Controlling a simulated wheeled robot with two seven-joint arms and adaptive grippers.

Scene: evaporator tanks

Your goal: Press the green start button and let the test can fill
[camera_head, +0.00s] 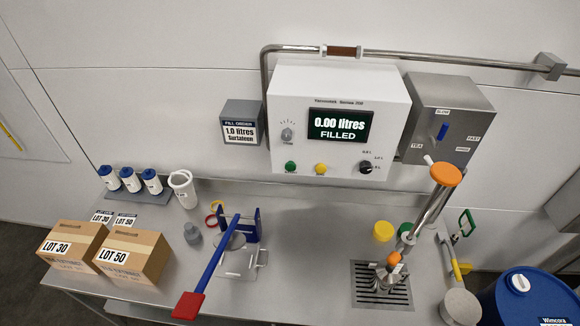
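The green start button (290,167) is on the lower left of the front of the white control box (300,95). Its display (339,125) reads "0.00 litres FILLED". A yellow button (320,169) and a black selector knob (366,168) sit to its right. A white can with a handle (184,189) stands at the back of the bench, left of the box; I cannot tell if it is the test can. A metal spout with an orange top (446,174) slants down toward a slotted drain grate (381,296). Neither of my grippers is in view.
A sign (240,132) reads "FILL ORDER 1.0 litres Surfateen". Cartons LOT 30 (72,247) and LOT 50 (132,256) stand at left. A blue lever with a red end (187,306) juts over the front edge. A blue drum (528,299) stands at right.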

